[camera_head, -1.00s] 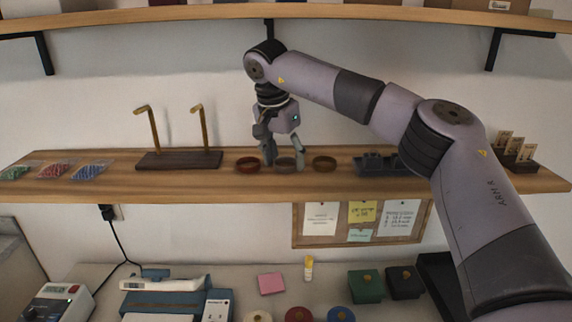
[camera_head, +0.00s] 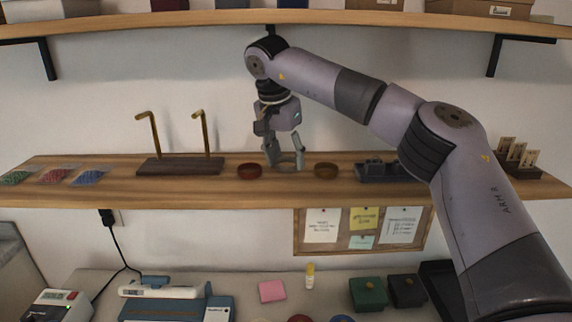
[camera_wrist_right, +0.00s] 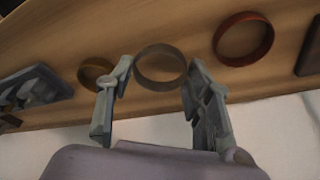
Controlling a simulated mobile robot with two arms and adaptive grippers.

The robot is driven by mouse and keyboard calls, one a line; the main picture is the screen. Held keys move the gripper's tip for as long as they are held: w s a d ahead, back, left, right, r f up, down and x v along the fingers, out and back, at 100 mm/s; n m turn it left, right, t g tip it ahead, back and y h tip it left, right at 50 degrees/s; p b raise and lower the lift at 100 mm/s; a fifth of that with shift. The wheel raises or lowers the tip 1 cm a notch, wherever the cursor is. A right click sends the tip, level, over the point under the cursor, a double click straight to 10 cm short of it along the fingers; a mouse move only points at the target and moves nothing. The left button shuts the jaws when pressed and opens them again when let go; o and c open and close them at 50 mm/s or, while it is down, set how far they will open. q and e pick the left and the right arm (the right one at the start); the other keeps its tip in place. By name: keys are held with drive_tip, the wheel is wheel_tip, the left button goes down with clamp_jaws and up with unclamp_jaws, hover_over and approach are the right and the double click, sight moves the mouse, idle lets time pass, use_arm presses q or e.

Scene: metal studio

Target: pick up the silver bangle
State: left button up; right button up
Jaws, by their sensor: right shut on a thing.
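The silver bangle (camera_wrist_right: 158,85) shows in the wrist view as a dull grey-brown ring between the two fingers of my right gripper (camera_wrist_right: 161,66). In the head view the bangle (camera_head: 287,166) is small and partly covered by the fingers. My right gripper (camera_head: 285,160) points down over the middle shelf and is shut on the bangle. I cannot tell clearly whether the bangle touches the wood. My left gripper is not in view.
A reddish bangle (camera_head: 250,170) lies left of my gripper and a brown-gold bangle (camera_head: 326,170) lies right. A stand with two brass hooks (camera_head: 180,165) is farther left; a dark grey holder (camera_head: 382,170) is right. The upper shelf (camera_head: 330,12) hangs above.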

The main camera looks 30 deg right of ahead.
drive_tip(key=s+a+b, duration=0.1)
drive_tip(key=s, duration=0.1)
drive_tip(key=s+a+b, duration=0.1)
drive_tip(key=s, duration=0.2)
drive_tip(key=s+a+f+b, duration=0.1)
drive_tip(key=s, duration=0.1)
drive_tip(key=shift+s+a+b, duration=0.15)
drive_tip(key=shift+a+b, duration=0.05)
drive_tip(key=shift+b, duration=0.2)
drive_tip(key=s+a+b, duration=0.1)
drive_tip(key=s+a, duration=0.3)
drive_tip(key=s, duration=0.4)
drive_tip(key=shift+s+a+r+b, duration=0.2)
drive_tip(key=shift+s+r+b, duration=0.1)
drive_tip(key=shift+s+r, duration=0.1)
